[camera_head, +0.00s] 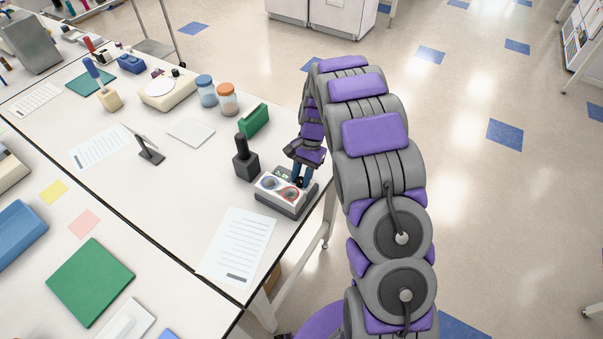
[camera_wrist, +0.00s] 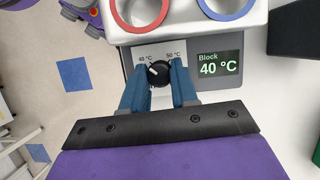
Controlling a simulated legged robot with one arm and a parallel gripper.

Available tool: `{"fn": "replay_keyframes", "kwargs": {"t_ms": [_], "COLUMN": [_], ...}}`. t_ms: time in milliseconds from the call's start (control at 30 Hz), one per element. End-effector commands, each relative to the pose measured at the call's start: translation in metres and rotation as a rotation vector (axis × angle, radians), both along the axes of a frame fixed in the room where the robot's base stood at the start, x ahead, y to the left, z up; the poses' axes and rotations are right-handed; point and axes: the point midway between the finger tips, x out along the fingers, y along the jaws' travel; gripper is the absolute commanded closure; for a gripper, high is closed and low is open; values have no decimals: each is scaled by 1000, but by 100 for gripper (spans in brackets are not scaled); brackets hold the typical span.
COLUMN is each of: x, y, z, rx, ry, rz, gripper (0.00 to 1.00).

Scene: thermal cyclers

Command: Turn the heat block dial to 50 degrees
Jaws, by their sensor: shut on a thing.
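The heat block (camera_head: 287,205) is a small white and grey unit near the front edge of the table. Its black dial (camera_wrist: 159,73) sits between the labels "40 °C" on the left and "50 °C" on the right, and its white mark points up and left, toward the 40 label. The display (camera_wrist: 218,63) reads "Block 40 °C" in green. My gripper (camera_wrist: 160,80) has its blue fingers shut on the dial, one on each side. In the head view, my gripper (camera_head: 300,181) is over the block's right end, and the dial is hard to see there.
A red ring (camera_wrist: 140,12) and a blue ring (camera_wrist: 226,6) lie on the block's top. A black stand (camera_head: 245,165) and a green rack (camera_head: 254,120) stand close behind it. A printed sheet (camera_head: 238,245) lies to its left, toward the front.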

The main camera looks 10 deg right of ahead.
Motion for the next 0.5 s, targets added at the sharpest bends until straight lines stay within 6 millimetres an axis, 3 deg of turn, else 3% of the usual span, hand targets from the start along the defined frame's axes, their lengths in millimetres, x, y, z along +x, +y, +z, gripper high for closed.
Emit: {"fn": "replay_keyframes", "kwargs": {"t_ms": [500], "x": [-3], "y": [-1], "z": [7], "rx": [2], "ry": [2], "rz": [-458], "gripper": [100]}}
